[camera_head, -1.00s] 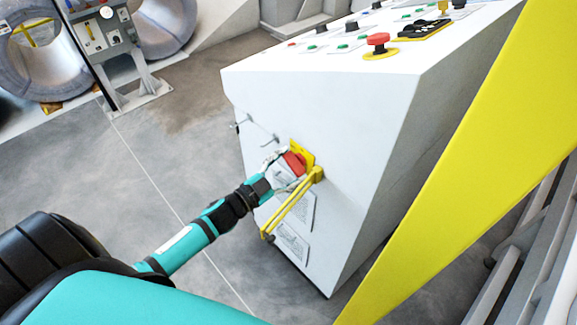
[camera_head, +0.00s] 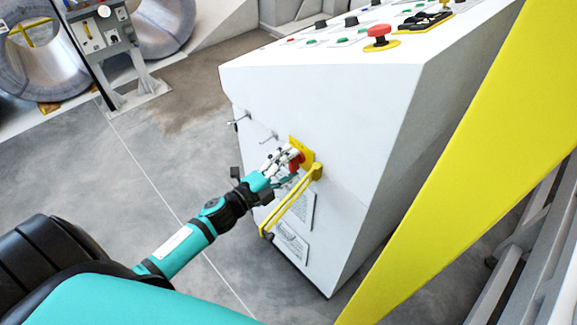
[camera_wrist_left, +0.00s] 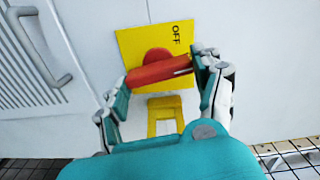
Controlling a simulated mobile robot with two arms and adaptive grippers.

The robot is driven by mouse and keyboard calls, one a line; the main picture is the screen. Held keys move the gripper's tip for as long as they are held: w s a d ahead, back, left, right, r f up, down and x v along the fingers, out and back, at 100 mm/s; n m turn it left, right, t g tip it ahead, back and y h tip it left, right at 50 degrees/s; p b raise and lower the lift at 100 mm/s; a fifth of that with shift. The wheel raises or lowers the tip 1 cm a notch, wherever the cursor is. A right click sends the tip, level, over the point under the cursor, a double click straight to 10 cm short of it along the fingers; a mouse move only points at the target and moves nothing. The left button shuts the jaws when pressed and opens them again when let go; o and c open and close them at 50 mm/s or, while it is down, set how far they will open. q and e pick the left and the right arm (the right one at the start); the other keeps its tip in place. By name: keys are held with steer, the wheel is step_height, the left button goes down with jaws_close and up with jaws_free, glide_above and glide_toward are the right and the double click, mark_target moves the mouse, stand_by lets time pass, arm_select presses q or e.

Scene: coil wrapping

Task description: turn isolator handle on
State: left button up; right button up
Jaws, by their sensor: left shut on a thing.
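The red isolator handle (camera_wrist_left: 158,70) sits on a yellow plate (camera_wrist_left: 126,47) on the cabinet side. In the left wrist view it lies crosswise, its right end slightly higher, and the word OFF shows at the plate's upper right. My left gripper (camera_wrist_left: 163,68) is shut on the handle, one finger at each end. In the head view the left gripper (camera_head: 287,160) reaches the plate (camera_head: 307,151) and partly hides the red handle (camera_head: 297,163). My right gripper is not in view.
The white cabinet (camera_head: 340,120) has a red emergency button (camera_head: 377,35) on top. A yellow bar (camera_head: 292,200) juts out just below the handle. A grey door handle (camera_wrist_left: 40,45) is left of the plate. A wide yellow beam (camera_head: 455,165) stands at right. Open floor lies left.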

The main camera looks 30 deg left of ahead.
arm_select(q)
steer(key=shift+f+m, duration=0.1)
steer(key=shift+m, duration=0.7)
steer(key=o, duration=0.9)
steer(key=v, duration=1.2)
steer(key=s+a+f+n+g+y, duration=0.1)
steer(key=s+f+n+g+y, duration=0.2)
steer(key=f, duration=0.7)
steer(key=s+a+f+n+g+y, duration=0.1)
steer(key=s+f+n, duration=0.3)
steer(key=f, duration=0.7)
steer(key=s+a+f+n+g+y, duration=0.1)
steer(key=f+n+g+y, duration=0.3)
steer(key=f, duration=0.6)
steer(key=s+d+f+n+g, duration=0.2)
steer(key=s+d+f, duration=0.1)
steer(key=s+f, duration=0.3)
steer(key=s+d+f+n+g+h, duration=0.1)
steer(key=s+d+f+n+g, duration=0.1)
steer(key=s+f, duration=0.4)
steer(key=s+d+f+n+g+h, duration=0.1)
steer(key=s+d+f+n+g, duration=0.2)
steer(key=s, duration=1)
steer(key=shift+d+f+n+g, duration=0.15)
steer(key=shift+f+n+g, duration=0.15)
steer(key=shift+f, duration=0.5)
steer(key=shift+d+f+n+g, duration=0.2)
steer(key=shift+f+n, duration=0.1)
steer(key=shift+f, duration=0.5)
